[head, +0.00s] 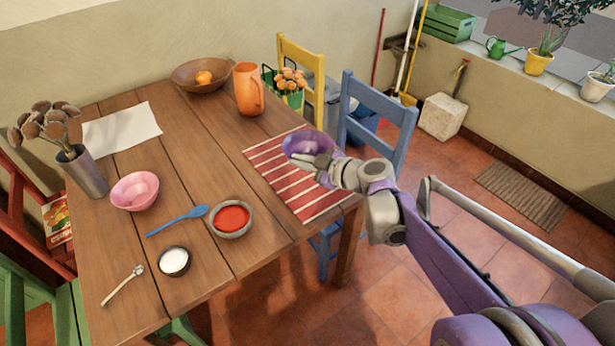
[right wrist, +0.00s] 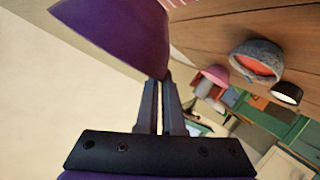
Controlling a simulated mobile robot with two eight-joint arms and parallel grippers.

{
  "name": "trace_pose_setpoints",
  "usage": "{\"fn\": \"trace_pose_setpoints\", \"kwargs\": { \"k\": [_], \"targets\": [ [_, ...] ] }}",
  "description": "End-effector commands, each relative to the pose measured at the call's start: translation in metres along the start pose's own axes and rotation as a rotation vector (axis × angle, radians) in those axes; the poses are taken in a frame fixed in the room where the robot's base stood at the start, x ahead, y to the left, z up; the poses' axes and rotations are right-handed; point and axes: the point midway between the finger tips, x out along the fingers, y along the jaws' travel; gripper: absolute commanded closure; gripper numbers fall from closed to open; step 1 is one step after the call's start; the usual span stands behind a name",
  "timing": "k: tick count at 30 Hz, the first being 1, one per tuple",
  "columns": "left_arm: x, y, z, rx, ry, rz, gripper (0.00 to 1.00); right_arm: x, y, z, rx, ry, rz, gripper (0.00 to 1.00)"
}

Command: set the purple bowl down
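The purple bowl (head: 308,142) is at the far right part of the table, over the red-and-white striped placemat (head: 285,180). In the right wrist view the bowl (right wrist: 122,32) fills the upper left. My right gripper (head: 314,160) reaches in from the right, at the bowl's near side. In the right wrist view its two fingers (right wrist: 162,82) are close together with their tips at the bowl's rim, shut on it. I cannot tell whether the bowl touches the placemat. My left gripper is not in view.
A blue spoon (head: 178,220) lies between. A blue chair (head: 375,115) stands close behind the placemat.

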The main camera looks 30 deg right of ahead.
Motion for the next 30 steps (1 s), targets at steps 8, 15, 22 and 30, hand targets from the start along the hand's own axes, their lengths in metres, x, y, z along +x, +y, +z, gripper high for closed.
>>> {"fn": "trace_pose_setpoints", "kwargs": {
  "k": [8,15,22,30],
  "targets": [
    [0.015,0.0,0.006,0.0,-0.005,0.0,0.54,0.009,-0.011,0.032,0.004,-0.007,0.013,1.0],
    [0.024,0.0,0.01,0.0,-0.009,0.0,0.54,0.019,-0.024,0.055,0.004,-0.007,0.013,1.0],
    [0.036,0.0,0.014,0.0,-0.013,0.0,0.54,0.029,-0.037,0.077,0.004,-0.007,0.012,1.0],
    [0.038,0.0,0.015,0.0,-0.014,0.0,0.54,0.031,-0.042,0.085,0.003,-0.006,0.013,1.0]
  ]
}}
